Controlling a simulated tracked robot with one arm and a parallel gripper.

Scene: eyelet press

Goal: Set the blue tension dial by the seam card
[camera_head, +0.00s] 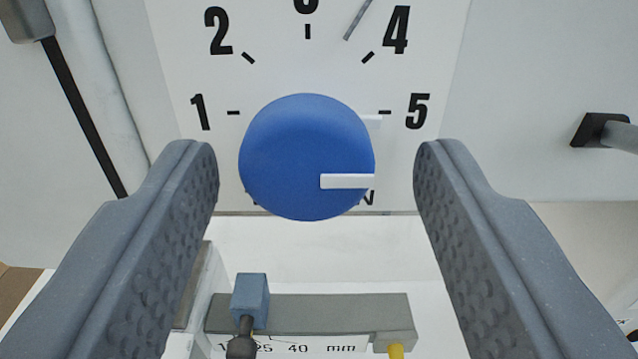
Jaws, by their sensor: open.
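The blue tension dial (290,140) is a round knob on a white panel, near the middle of the view. A white bar on its face points right. A second white tab shows at its right edge, close to the mark for 5. My gripper (316,160) is open, one finger left of the dial and one right, with a gap on both sides in the picture. How far the fingertips are from the panel is hard to tell. The dial hides most of a label below it; an "N" shows. I see no seam card that I can identify.
The white scale plate (175,60) carries numbers 1 to 5 in an arc, 3 cut off at the top. Below is a grey bar (340,312) with a blue slider (250,295), a mm scale and a yellow tip. A dark-ended grey rod (600,130) is at right.

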